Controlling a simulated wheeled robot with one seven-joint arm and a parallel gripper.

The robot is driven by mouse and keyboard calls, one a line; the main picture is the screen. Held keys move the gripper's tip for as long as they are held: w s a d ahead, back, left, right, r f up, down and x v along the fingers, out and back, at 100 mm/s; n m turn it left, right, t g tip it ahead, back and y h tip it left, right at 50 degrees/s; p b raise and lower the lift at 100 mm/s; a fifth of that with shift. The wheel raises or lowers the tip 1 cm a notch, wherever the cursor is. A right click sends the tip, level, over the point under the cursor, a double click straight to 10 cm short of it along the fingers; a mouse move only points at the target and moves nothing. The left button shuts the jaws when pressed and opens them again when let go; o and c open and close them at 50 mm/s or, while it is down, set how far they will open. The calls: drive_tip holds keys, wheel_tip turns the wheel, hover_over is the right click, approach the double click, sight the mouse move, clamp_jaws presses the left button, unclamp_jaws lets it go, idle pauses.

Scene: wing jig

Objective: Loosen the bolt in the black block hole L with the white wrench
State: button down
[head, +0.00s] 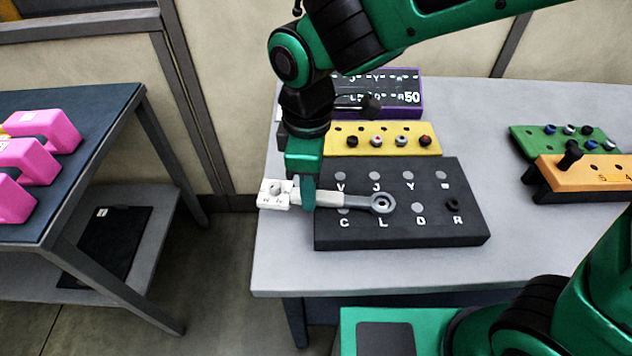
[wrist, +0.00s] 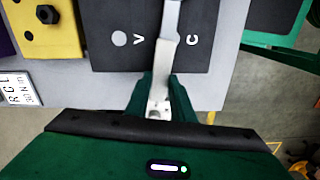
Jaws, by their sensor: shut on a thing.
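The black block (head: 400,240) lies on the grey table with two rows of lettered holes. My gripper (head: 308,200) is shut on the white wrench (head: 330,198) at the block's left edge. The wrench lies roughly level, and its grey ring end (head: 382,203) is over hole L, just above the letter L. A bolt in L is not clear inside the ring, and I cannot tell whether the ring is seated. In the wrist view the white wrench (wrist: 164,60) runs from between my fingers (wrist: 157,100) over the black block (wrist: 115,50), with letters V and C beside it.
A dark bolt (head: 453,204) stands at the block's right. Behind are a yellow block (head: 390,150) with several bolts and a purple-edged block (head: 415,110). Green (head: 530,138) and orange (head: 580,180) blocks stand right. A side table (head: 100,115) with pink pieces is left. Table front is clear.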

drive_tip(key=shift+s+r+n, duration=0.15)
drive_tip(key=shift+s+n, duration=0.95)
drive_tip(key=shift+s, duration=0.25)
drive_tip(key=shift+s+d+r+n, duration=0.1)
drive_tip(key=shift+s+d+n, duration=0.05)
drive_tip(key=shift+s+n, duration=0.4)
drive_tip(key=shift+s+d+n, duration=0.15)
drive_tip(key=shift+s+n, duration=0.3)
drive_tip(key=shift+s, duration=0.15)
